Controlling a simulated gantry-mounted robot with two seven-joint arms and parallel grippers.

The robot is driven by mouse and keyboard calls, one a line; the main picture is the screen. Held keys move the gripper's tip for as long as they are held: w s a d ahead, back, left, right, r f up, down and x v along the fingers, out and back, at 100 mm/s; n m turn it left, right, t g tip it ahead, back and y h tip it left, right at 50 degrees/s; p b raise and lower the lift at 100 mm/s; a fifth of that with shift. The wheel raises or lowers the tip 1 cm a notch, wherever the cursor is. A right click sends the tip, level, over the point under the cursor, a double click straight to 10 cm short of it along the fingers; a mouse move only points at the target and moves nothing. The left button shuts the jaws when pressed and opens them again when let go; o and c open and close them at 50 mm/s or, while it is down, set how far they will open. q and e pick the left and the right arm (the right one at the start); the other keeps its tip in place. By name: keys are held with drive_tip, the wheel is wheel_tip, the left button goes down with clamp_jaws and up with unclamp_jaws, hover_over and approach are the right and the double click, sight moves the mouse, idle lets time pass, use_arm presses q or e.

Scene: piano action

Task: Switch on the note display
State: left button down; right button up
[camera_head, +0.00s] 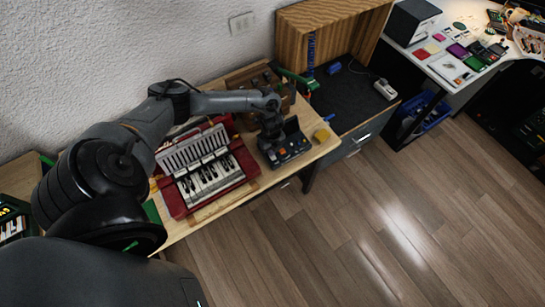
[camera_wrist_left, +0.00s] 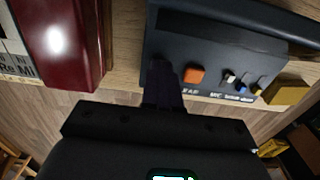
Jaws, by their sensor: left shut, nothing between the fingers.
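The note display is a dark box (camera_head: 287,148) with a raised panel at its back, standing on the wooden table right of the red piano keyboard. In the left wrist view the box (camera_wrist_left: 215,45) shows an orange square button (camera_wrist_left: 194,76) and small white, blue and orange knobs (camera_wrist_left: 241,87) along its labelled edge. My left gripper (camera_head: 272,132) is shut and empty, over the left part of the box. In the wrist view its fingers (camera_wrist_left: 165,88) are beside the orange button, to its left; I cannot tell whether they touch the box. My right gripper is out of view.
The red piano keyboard model (camera_head: 208,175) lies left of the box, under my left arm. A yellow block (camera_head: 321,135) sits just right of the box, near the table edge. A brown wooden object (camera_head: 258,100) is behind. Wooden floor lies in front.

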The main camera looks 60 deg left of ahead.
use_arm(q)
drive_tip(key=shift+f+b, duration=0.3)
drive_tip(key=shift+f, duration=0.15)
wheel_tip(320, 180, up, 3)
drive_tip(key=p, duration=0.3)
drive_tip(key=shift+r, duration=0.2)
wheel_tip(320, 180, up, 4)
drive_tip(key=p, duration=0.4)
drive_tip(key=shift+f, duration=0.15)
